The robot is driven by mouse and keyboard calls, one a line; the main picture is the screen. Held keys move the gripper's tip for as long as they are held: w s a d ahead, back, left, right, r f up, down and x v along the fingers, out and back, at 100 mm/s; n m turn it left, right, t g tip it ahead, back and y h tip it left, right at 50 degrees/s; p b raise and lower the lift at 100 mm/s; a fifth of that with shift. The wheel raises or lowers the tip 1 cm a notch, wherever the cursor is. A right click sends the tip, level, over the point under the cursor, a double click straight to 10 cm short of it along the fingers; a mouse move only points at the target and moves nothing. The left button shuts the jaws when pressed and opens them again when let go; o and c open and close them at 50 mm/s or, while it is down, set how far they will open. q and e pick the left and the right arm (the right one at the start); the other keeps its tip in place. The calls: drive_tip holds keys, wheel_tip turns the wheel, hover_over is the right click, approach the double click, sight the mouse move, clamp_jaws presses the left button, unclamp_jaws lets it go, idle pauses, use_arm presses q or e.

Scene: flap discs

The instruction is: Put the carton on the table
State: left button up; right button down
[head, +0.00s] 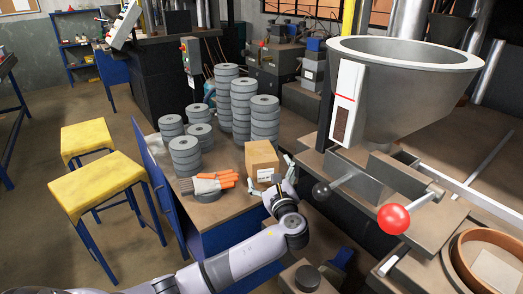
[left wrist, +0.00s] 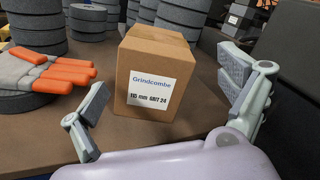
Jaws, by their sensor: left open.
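A brown cardboard carton (head: 262,160) with a white label stands upright on the brown top of the blue table (head: 208,213), near its right edge. In the left wrist view the carton (left wrist: 155,50) faces me, and its label reads "Grindcombe". My left gripper (head: 277,176) is open and empty, just in front of the carton. In the left wrist view its two fingers (left wrist: 165,78) are spread to either side of the carton, with a visible gap on the right. Whether a fingertip touches it I cannot tell. My right gripper is not in view.
Stacks of grey discs (head: 242,105) fill the back of the table. Orange-fingered gloves (head: 210,183) lie on discs left of the carton. A large metal hopper (head: 405,90) and a red knob (head: 393,218) stand to the right. Yellow stools (head: 97,185) stand at left.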

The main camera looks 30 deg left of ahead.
sight(262, 158)
use_arm(q)
drive_tip(key=m, duration=0.1)
drive_tip(key=m+p, duration=0.1)
drive_tip(key=m, duration=0.1)
drive_tip(key=m+p, duration=0.1)
drive_tip(key=shift+w+a+f+m, duration=0.25)
drive_tip(key=shift+w+f+m, duration=0.05)
drive_tip(key=shift+f+m, duration=0.1)
drive_tip(key=shift+a, duration=0.15)
drive_tip(key=shift+w+a, duration=0.2)
drive_tip(key=shift+a, duration=0.15)
drive_tip(key=p+x, duration=0.1)
drive_tip(key=x, duration=0.5)
drive_tip(key=shift+w+a+f, duration=0.15)
drive_tip(key=shift+a, duration=0.1)
drive_tip(key=c, duration=1.9)
drive_tip(key=shift+r, duration=0.25)
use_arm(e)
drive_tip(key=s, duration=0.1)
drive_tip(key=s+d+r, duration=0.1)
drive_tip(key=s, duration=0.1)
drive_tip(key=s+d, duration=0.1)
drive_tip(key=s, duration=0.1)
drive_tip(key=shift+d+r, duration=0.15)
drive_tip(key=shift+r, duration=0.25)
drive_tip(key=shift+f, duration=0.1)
